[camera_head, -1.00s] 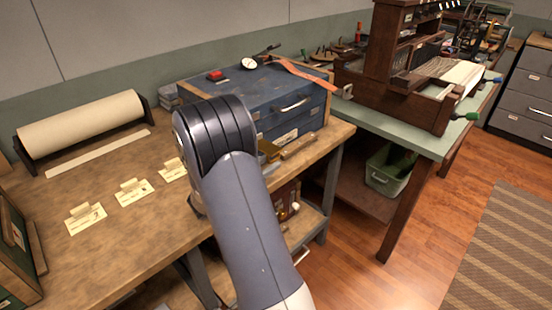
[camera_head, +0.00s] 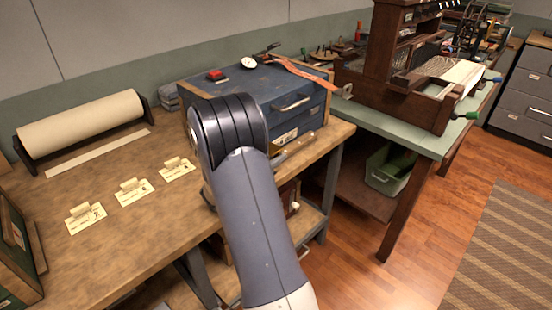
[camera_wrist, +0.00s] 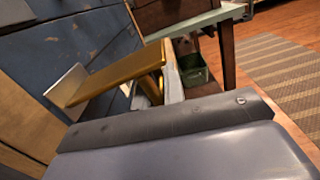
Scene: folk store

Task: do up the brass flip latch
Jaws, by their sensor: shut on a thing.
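The brass flip latch (camera_wrist: 115,72) shows in the wrist view as a long gold bar at the front of the blue chest (camera_wrist: 75,45). The grey housing in the foreground hides part of the grip. In the head view the blue chest (camera_head: 243,94) stands at the bench's right end. My forearm covers its front left part and hides my gripper. A brass-coloured piece shows just right of my arm, low on the chest's front.
A dial gauge (camera_head: 248,63), a red block (camera_head: 214,75) and an orange strap (camera_head: 300,70) lie on the chest lid. Paper cards (camera_head: 131,190) and a paper roll (camera_head: 82,123) are on the bench (camera_head: 100,245). A green-topped table (camera_head: 420,142) with a loom stands right.

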